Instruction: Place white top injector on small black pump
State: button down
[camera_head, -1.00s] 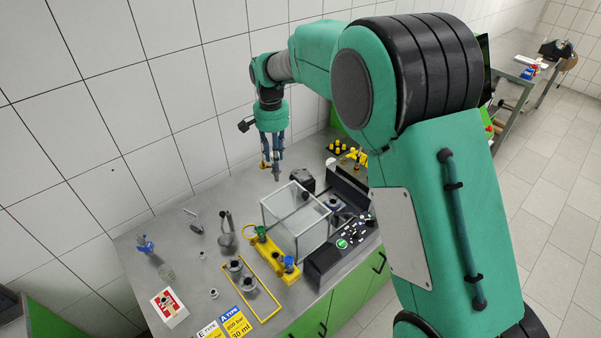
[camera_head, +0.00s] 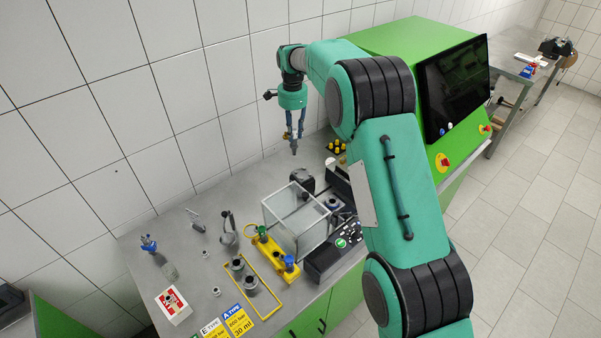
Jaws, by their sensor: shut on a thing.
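My gripper (camera_head: 294,143) hangs above the back of the bench, pointing down, near the tiled wall. It is shut on a small grey piece, too small here to tell whether this is the white top injector. A black block-shaped unit (camera_head: 301,179) stands on the bench behind the glass tank, below and slightly right of my gripper and apart from it. I cannot tell whether it is the small black pump. No white-topped injector can be made out for sure.
The glass tank (camera_head: 284,228), yellow holder (camera_head: 274,256) and black control panel (camera_head: 333,262) crowd the bench's right part. Several yellow-topped pieces (camera_head: 336,146) stand behind. A green cabinet with a monitor (camera_head: 453,83) stands right.

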jog(key=w, duration=0.1)
jog(key=w+d+m, duration=0.2)
jog(key=shift+w+f+p, duration=0.35)
jog(key=shift+f+p, duration=0.05)
notch_tip(320, 180, down, 5)
jog(key=shift+w+r, duration=0.1)
jog(key=shift+r, duration=0.05)
jog(key=shift+f, duration=0.2)
jog(key=shift+f, duration=0.1)
notch_tip(320, 180, down, 6)
jog(key=p, duration=0.1)
jog(key=shift+f, duration=0.15)
jog(key=shift+f+p, duration=0.35)
jog(key=shift+f, duration=1.4)
jog(key=shift+f, duration=0.15)
